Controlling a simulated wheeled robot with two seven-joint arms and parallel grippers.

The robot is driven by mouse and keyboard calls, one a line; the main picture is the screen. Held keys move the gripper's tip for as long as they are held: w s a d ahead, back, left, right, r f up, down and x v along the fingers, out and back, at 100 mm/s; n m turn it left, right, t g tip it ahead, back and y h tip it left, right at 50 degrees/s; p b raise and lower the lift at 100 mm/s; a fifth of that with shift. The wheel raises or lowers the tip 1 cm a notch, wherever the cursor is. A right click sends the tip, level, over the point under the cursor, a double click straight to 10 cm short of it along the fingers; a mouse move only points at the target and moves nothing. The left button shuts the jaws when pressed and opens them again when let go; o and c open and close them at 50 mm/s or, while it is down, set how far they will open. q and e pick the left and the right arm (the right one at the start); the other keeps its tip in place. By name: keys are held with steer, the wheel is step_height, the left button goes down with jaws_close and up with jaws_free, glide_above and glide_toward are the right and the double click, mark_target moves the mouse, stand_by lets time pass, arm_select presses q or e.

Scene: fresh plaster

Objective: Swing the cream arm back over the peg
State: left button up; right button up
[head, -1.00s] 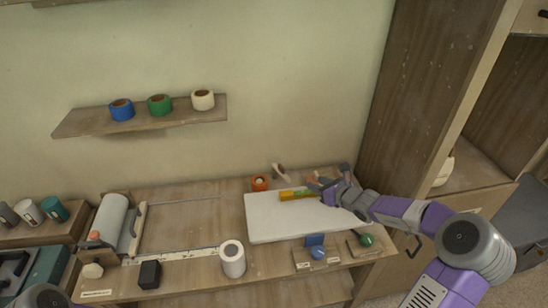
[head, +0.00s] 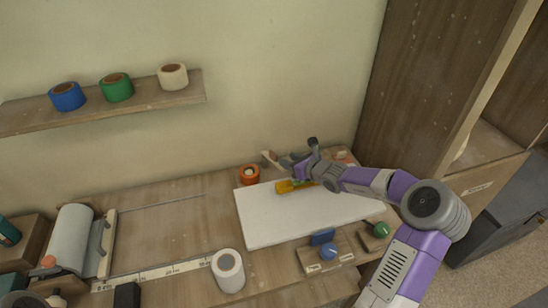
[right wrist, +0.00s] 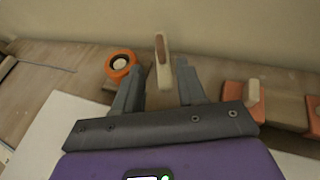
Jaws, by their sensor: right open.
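The cream arm (head: 267,158) stands tilted up at the back of the bench. In the right wrist view the cream arm (right wrist: 163,66) shows a brown end face and lies ahead, between the lines of my fingers. Contact cannot be told.
A white board (head: 300,216) with a yellow item (head: 289,187) lies under my right arm. Orange-and-cream blocks (right wrist: 256,98) lie right of my fingers.

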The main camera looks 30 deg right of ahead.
mark_target(277, 156)
steer(key=b+x, duration=0.1)
steer(key=x, duration=0.8)
steer(key=shift+w+a+f, duration=0.1)
steer(key=shift+w+f, duration=0.05)
steer(key=shift+w, duration=0.1)
steer(key=shift+c, duration=0.3)
jaws_close()
